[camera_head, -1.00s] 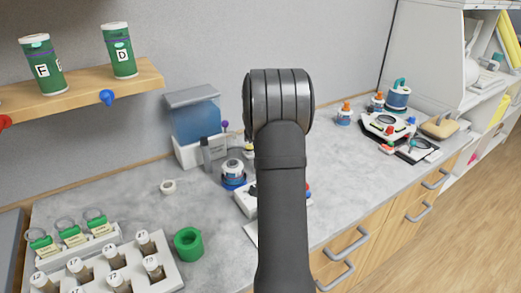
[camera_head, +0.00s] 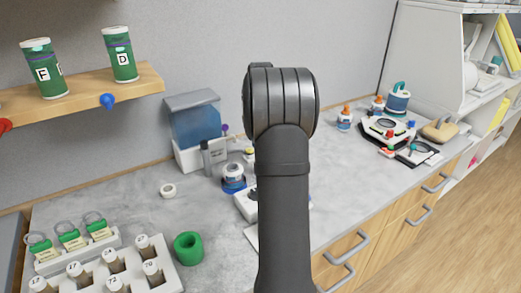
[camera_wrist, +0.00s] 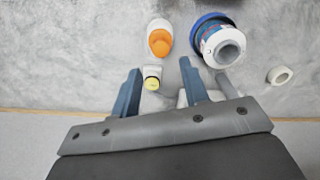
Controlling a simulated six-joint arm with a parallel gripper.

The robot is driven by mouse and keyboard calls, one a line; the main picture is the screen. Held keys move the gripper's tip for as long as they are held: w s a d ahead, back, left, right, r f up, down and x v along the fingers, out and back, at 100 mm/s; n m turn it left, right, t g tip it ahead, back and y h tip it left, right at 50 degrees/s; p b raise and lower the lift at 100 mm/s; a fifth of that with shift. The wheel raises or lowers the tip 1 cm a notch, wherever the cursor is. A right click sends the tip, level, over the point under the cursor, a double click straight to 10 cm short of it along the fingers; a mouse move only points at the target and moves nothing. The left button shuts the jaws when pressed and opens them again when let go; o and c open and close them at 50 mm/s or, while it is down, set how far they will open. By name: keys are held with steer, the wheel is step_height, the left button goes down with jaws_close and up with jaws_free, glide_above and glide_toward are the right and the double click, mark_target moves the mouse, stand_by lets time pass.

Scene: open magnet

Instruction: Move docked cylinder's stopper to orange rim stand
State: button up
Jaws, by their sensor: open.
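In the wrist view my gripper (camera_wrist: 160,66) is open, its two blue-grey fingers apart with nothing held. A white piece with an orange top (camera_wrist: 160,40) stands just beyond the fingertips. A small pale piece with a yellow top (camera_wrist: 152,80) shows between the fingers. A white-topped cylinder in a blue ring (camera_wrist: 218,42) stands beside the right finger; it also shows in the head view (camera_head: 232,178). I cannot tell which piece is the stopper or the orange rim stand. In the head view my arm hides the gripper and the bench behind it.
A grey bottle (camera_head: 214,153) and a blue tank (camera_head: 195,122) stand near the wall. A white ring (camera_head: 168,190), a green ring (camera_head: 188,247) and a vial rack (camera_head: 170,272) are at left. Several orange-topped bottles (camera_head: 344,119) and devices stand at right.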

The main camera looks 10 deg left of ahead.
step_height(320, 180, up, 5)
steer(key=shift+r, duration=0.1)
stand_by(0.4)
step_height(320, 180, down, 13)
steer(key=shift+r, duration=0.45)
steer(key=shift+f, duration=0.2)
